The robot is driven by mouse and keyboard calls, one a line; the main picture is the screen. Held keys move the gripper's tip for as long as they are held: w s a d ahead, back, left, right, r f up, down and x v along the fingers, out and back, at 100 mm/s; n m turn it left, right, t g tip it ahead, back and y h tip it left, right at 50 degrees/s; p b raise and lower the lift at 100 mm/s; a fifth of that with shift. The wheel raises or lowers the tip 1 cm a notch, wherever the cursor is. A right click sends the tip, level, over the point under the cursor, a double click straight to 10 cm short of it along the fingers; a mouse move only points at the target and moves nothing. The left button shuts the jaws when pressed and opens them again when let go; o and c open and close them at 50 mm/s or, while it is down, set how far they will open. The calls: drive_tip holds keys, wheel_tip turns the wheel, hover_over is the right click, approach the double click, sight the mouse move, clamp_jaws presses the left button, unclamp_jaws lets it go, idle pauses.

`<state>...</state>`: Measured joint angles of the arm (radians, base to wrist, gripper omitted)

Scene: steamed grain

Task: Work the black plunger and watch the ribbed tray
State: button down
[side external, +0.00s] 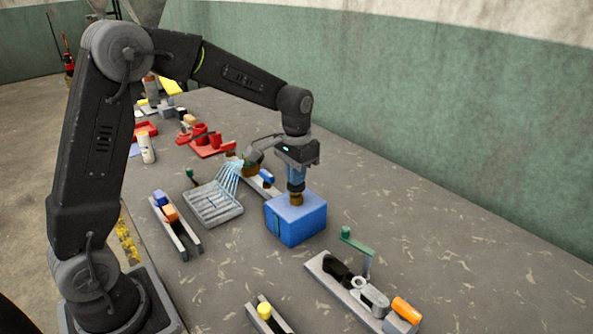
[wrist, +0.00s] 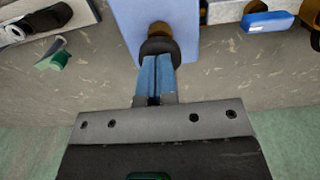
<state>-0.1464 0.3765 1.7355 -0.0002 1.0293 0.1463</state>
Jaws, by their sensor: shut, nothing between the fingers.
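The blue box (side external: 297,220) stands on the table with a brass collar (side external: 296,198) on top. The black plunger (wrist: 158,46) is a round knob above that collar in the wrist view; little of it shows from the side. My gripper (side external: 296,184) is shut and points straight down onto the plunger. Its blue fingertips (wrist: 157,62) meet or nearly meet the knob and hold nothing between them. The grey ribbed tray (side external: 214,213) lies left of the box. Pale blue streaks (side external: 229,180) fan from a grey spout (side external: 254,155) down onto its far right part.
A rail with blue and orange blocks (side external: 176,224) lies left of the tray. A green-handled crank fixture (side external: 362,290) stands at front right, and a yellow-knobbed rail (side external: 265,313) at the front. Red parts (side external: 208,141) lie behind. The table right of the box is clear.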

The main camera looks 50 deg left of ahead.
drive_tip(key=shift+r, duration=3.75)
wheel_tip(320, 180, up, 4)
drive_tip(key=shift+f, duration=3.05)
drive_tip(key=shift+f, duration=2.8)
drive_tip(key=shift+r, duration=3.85)
